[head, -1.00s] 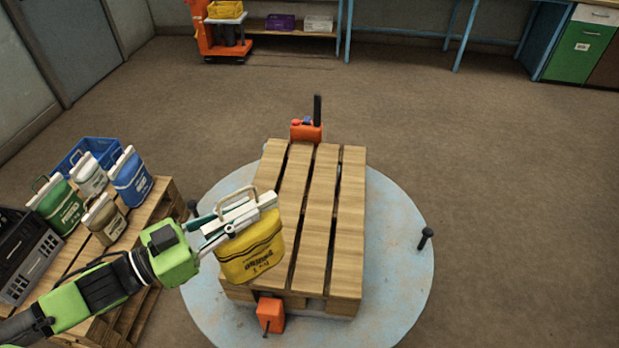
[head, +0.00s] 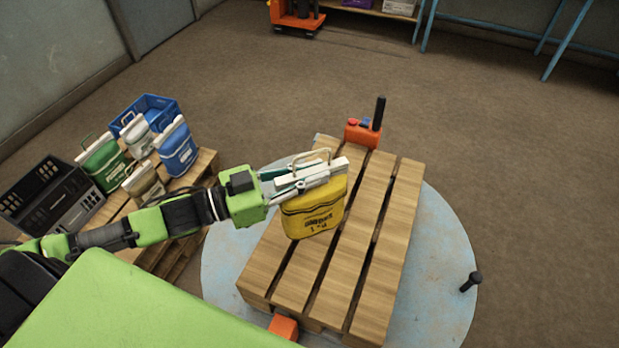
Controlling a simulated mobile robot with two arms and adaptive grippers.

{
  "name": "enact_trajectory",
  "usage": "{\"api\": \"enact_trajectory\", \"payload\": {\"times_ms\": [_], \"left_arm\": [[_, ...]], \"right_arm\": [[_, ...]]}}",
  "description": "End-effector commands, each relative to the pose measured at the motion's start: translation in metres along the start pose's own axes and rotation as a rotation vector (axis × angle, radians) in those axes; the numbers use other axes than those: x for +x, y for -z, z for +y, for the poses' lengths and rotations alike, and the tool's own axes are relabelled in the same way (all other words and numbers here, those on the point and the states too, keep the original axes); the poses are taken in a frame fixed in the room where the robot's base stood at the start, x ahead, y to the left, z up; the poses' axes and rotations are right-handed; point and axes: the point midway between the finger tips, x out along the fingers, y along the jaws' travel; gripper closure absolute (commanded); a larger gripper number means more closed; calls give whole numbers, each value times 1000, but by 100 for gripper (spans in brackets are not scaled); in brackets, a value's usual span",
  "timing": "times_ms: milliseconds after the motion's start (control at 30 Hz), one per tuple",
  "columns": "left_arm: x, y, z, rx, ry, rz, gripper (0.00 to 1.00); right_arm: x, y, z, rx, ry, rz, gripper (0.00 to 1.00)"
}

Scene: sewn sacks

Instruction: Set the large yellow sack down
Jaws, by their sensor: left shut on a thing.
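The large yellow sack (head: 316,213) has a white sewn top with a loop handle and dark printing. My left gripper (head: 312,177) is shut on its top edge, coming in from the left. The sack is upright over the left middle part of a wooden pallet (head: 388,245). I cannot tell whether its bottom touches the boards. The pallet's boards are otherwise bare, and it lies on a round light-blue plate (head: 444,262). My right gripper is not in view.
A second pallet (head: 197,167) at the left holds green (head: 104,163), blue (head: 177,148), white and brown sacks. Near it are a blue crate (head: 153,108) and a black crate (head: 48,204). An orange device (head: 362,133) stands at the pallet's far end. A black bolt (head: 470,281) sticks up at right.

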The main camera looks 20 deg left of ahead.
Motion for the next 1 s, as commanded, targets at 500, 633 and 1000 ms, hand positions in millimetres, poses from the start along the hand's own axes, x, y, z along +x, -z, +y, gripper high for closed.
{"api": "enact_trajectory", "payload": {"times_ms": [500,633,1000], "left_arm": [[75,-39,-21,1,-1,10,100],[90,-58,-25,1,-2,10,100],[108,-82,-30,1,-3,9,100]], "right_arm": [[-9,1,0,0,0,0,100],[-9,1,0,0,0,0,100],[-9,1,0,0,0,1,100]]}}
